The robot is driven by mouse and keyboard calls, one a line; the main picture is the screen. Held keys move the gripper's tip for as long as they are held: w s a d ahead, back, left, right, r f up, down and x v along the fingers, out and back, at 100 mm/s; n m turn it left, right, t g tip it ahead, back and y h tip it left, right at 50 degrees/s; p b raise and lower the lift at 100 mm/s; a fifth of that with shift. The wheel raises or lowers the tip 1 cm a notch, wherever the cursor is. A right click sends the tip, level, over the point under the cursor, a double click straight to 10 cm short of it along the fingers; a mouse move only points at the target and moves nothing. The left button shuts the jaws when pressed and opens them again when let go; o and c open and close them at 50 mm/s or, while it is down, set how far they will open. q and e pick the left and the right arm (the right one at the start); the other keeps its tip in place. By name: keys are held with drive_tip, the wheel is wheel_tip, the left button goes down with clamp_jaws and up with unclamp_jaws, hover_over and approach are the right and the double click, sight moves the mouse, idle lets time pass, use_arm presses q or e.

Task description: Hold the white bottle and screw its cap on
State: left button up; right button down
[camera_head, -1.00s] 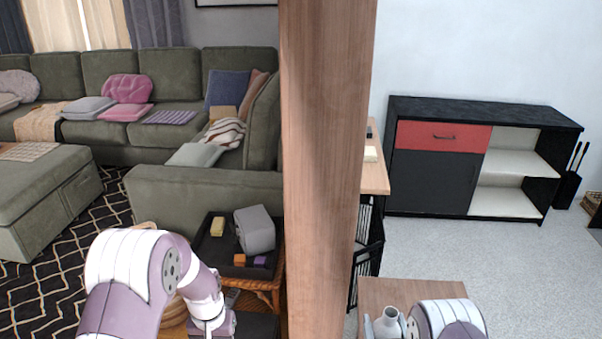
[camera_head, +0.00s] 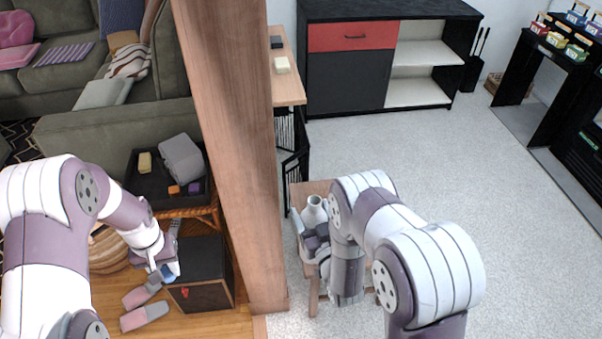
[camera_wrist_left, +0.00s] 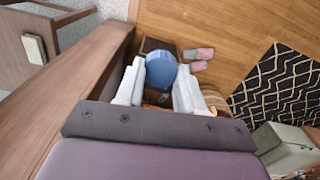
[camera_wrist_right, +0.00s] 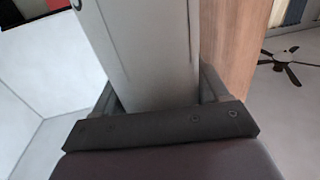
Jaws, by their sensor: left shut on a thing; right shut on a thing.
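The white bottle (camera_head: 314,211) stands upright in the head view just right of the wooden post, with its narrow neck uncapped. My right gripper (camera_head: 318,242) is shut on its body; the pale bottle side (camera_wrist_right: 150,50) fills the space between the fingers in the right wrist view. My left gripper (camera_head: 166,272) is shut on a round blue cap (camera_wrist_left: 161,70), which sits between the white fingertips in the left wrist view. The cap also shows small in the head view (camera_head: 169,272). The cap and bottle are well apart, on opposite sides of the post.
A thick wooden post (camera_head: 228,130) stands between my two grippers. A dark box (camera_head: 200,262) and pink-grey slippers (camera_head: 144,316) are by the left gripper. A black tray (camera_head: 143,191) with small things is behind it. A small wooden table (camera_head: 314,186) is under the bottle. Open carpet lies right.

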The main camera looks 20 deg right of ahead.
drive_tip(key=s+a+f+n+g+y, duration=0.2)
drive_tip(key=a+n+y, duration=0.1)
drive_tip(key=a+y, duration=0.2)
drive_tip(key=s+a+f+n+g+y, duration=0.2)
drive_tip(key=s+a+n+y, duration=0.1)
drive_tip(key=a, duration=0.5)
drive_tip(key=n+y, duration=0.1)
drive_tip(key=y, duration=0.1)
drive_tip(key=shift+a+y, duration=0.25)
drive_tip(key=shift+y, duration=0.05)
drive_tip(key=shift+f, duration=0.1)
use_arm(q)
drive_tip(key=s+d+r+m, duration=0.1)
drive_tip(key=d+r+m, duration=0.3)
drive_tip(key=d+r, duration=0.4)
drive_tip(key=s+d+r+m, duration=0.1)
drive_tip(key=d+r+m, duration=0.3)
drive_tip(key=d, duration=1.2)
wheel_tip(320, 180, up, 4)
drive_tip(key=shift+s, duration=0.35)
drive_tip(key=shift+d, duration=0.1)
drive_tip(key=shift+f, duration=2.05)
